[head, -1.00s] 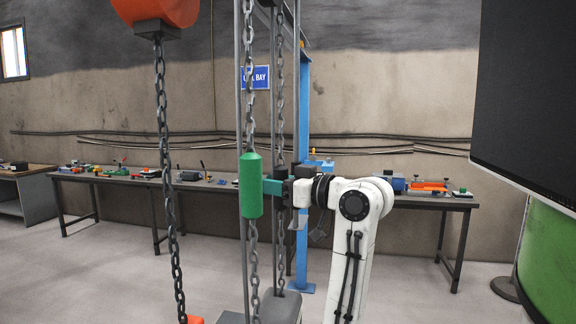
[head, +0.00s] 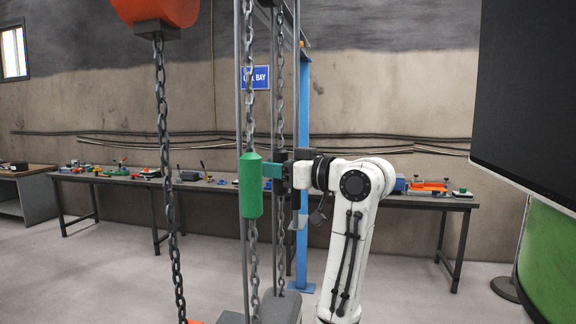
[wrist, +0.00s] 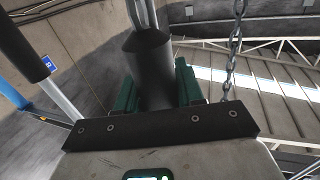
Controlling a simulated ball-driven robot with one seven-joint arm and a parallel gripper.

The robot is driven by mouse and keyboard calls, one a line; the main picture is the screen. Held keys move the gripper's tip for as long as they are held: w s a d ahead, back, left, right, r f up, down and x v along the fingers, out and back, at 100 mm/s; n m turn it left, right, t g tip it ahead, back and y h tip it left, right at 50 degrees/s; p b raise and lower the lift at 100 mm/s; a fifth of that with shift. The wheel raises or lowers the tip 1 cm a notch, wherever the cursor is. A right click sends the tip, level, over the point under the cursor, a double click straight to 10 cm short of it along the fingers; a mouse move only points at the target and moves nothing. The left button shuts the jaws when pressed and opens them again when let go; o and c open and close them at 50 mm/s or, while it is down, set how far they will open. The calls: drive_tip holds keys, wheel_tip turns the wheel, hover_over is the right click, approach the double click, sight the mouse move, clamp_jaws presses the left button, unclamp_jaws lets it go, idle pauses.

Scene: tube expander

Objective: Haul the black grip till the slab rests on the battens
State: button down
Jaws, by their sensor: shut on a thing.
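The black grip (head: 281,157) is on the rear chain in the head view, mostly hidden by my gripper. In the wrist view it is a dark cylinder (wrist: 150,62) between two green fingers. My gripper (head: 272,170), reaching in from the right, is shut on it. A green grip (head: 251,186) hangs on the nearer chain, left of my gripper. The orange hoist body (head: 158,12) is at the top left with a heavy chain (head: 165,130) below it. Only a sliver of an orange part (head: 195,322) shows at the bottom edge. I can make out neither slab nor battens.
A long workbench (head: 118,181) with small tools runs along the back wall. A blue post (head: 304,110) stands behind my arm. A large dark panel (head: 525,90) and a green round body (head: 552,260) fill the right side. The floor between is clear.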

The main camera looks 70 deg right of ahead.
drive_tip(key=c, duration=0.8)
unclamp_jaws()
drive_tip(key=p+v, duration=0.1)
drive_tip(key=v, duration=0.6)
idle(0.3)
